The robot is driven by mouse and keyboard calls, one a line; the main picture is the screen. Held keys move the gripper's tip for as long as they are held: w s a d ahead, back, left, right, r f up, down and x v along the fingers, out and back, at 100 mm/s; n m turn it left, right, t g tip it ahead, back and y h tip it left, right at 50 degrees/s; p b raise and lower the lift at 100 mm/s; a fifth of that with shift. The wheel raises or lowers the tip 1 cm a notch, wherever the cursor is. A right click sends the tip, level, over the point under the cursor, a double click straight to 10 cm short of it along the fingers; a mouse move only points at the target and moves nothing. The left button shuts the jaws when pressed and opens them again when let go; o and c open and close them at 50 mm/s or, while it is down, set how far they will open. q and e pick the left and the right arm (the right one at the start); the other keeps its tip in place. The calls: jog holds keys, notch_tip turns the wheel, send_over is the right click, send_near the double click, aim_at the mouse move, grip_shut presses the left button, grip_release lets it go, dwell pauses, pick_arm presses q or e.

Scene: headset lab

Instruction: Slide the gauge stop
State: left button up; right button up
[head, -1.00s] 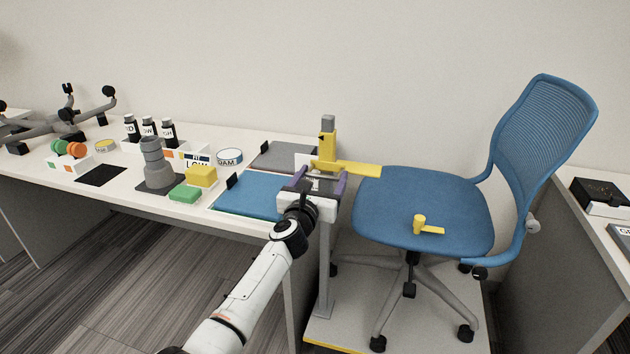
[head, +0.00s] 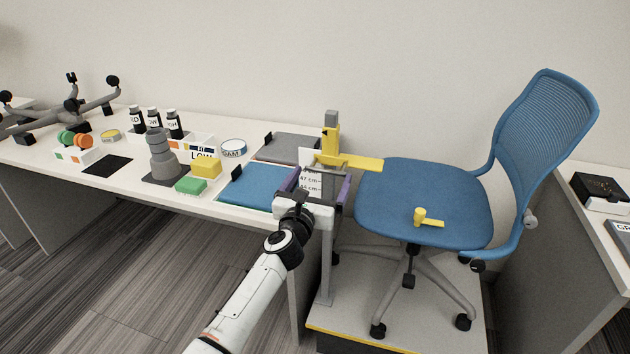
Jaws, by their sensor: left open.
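The gauge is an upright grey post (head: 325,265) on a base beside the blue chair (head: 412,200). A white scale card (head: 309,182) with cm marks shows below the stop. My left gripper (head: 321,176) is open, its two purple-edged fingers on either side of the post just below the stop arm. I cannot tell whether they touch the gauge. My right gripper is not in view.
The desk (head: 225,212) at left holds a blue mat (head: 252,185), yellow and green blocks, a grey stepped cylinder (head: 161,156) and several bottles. Another desk stands at far right.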

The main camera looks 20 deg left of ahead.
pick_arm(q)
jog(key=s, duration=0.5)
jog(key=shift+s, duration=0.3)
jog(key=s+d+f+m+g+h, duration=0.2)
jog(key=s+d+f+m, duration=0.1)
jog(key=s+f+m, duration=0.65)
jog(key=s+d+f+m+g+h, duration=0.25)
jog(key=s+f+m, duration=0.35)
jog(key=s+m, duration=0.65)
jog(key=s+a+f+m+g+y, duration=0.1)
jog(key=s+a+f+m+g, duration=0.1)
jog(key=s+f+m, duration=0.3)
jog(key=s+a+f+m+g+y, duration=0.1)
jog(key=s+a+f+m+g, duration=0.1)
jog(key=s+f+m, duration=0.4)
jog(key=s+m+g, duration=0.1)
jog(key=s+m, duration=0.3)
jog(key=s, duration=0.2)
jog(key=shift+s+f+m, duration=0.3)
jog(key=shift+s+m, duration=0.1)
jog(key=shift+y, duration=0.25)
